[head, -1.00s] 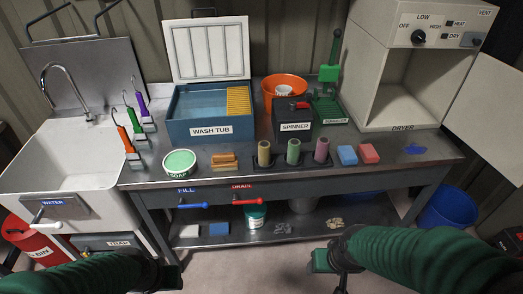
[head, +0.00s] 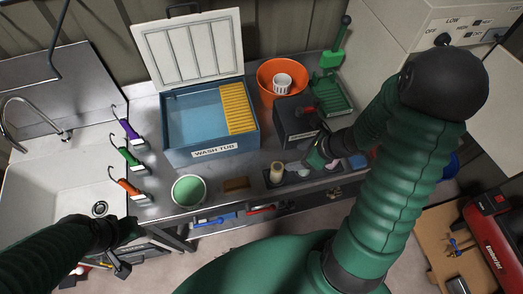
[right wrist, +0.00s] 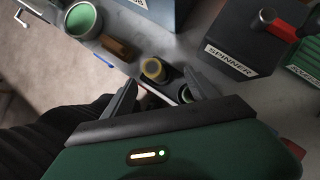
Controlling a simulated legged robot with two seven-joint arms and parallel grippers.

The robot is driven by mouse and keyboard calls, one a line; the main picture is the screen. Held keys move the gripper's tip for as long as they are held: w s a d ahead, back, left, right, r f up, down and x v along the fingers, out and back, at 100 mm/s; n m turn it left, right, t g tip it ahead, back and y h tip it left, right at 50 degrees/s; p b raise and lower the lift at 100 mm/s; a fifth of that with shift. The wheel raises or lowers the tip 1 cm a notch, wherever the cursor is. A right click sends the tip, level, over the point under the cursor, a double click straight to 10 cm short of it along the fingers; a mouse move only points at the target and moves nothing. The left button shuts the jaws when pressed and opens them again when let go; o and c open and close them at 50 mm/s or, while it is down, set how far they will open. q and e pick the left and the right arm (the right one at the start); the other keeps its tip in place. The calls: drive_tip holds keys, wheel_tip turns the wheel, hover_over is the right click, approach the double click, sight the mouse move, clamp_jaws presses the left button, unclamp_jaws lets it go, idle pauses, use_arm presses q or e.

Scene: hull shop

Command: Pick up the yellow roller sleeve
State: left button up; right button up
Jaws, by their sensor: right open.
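The yellow roller sleeve (head: 277,173) stands upright in a dark holder on the bench, left of my right gripper (head: 312,165). In the right wrist view the sleeve (right wrist: 154,69) shows its round top just beyond the open fingers (right wrist: 160,82), with nothing held between them. I cannot tell the exact height gap. A green sleeve (right wrist: 186,94) is partly hidden by the right-hand finger. My arm and gripper cover most of the other sleeves in the head view. My left gripper (head: 124,240) is low by the sink's front edge; its jaw state is unclear.
The spinner (head: 294,120) stands close behind the sleeves. The wash tub (head: 210,150), soap pot (head: 188,191) and brown block (head: 236,184) lie to the left. Bare bench shows left of the soap pot.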

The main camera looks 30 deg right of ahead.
sight(279, 166)
drive_tip(key=a+f+b, duration=0.1)
drive_tip(key=f, duration=0.1)
drive_tip(key=a+f+b, duration=0.1)
drive_tip(key=f, duration=0.1)
drive_tip(key=a+f, duration=0.1)
drive_tip(key=f, duration=0.1)
drive_tip(key=shift+w+a+f+b, duration=0.1)
drive_tip(key=shift+w+f+b, duration=0.1)
drive_tip(key=shift+w+b, duration=0.2)
drive_tip(key=w+f, duration=0.1)
drive_tip(key=w+a+f, duration=0.1)
drive_tip(key=w+f, duration=0.1)
drive_tip(key=shift+f, duration=0.2)
drive_tip(key=x, duration=0.3)
drive_tip(key=shift+s+f, duration=0.15)
drive_tip(key=shift+f, duration=0.2)
drive_tip(key=shift+a+f, duration=0.15)
drive_tip(key=shift+f, duration=0.1)
drive_tip(key=shift+a, duration=0.1)
drive_tip(key=shift+c, duration=0.8)
drive_tip(key=shift+w+f, duration=0.1)
drive_tip(key=shift+w, duration=0.15)
drive_tip(key=shift+c, duration=1.3)
drive_tip(key=shift+s, duration=0.1)
drive_tip(key=c, duration=1)
use_arm(q)
drive_tip(key=shift+s+a+f, duration=0.2)
drive_tip(key=shift+s+f, duration=0.85)
drive_tip(key=shift+s, duration=0.15)
drive_tip(key=shift+f, duration=0.1)
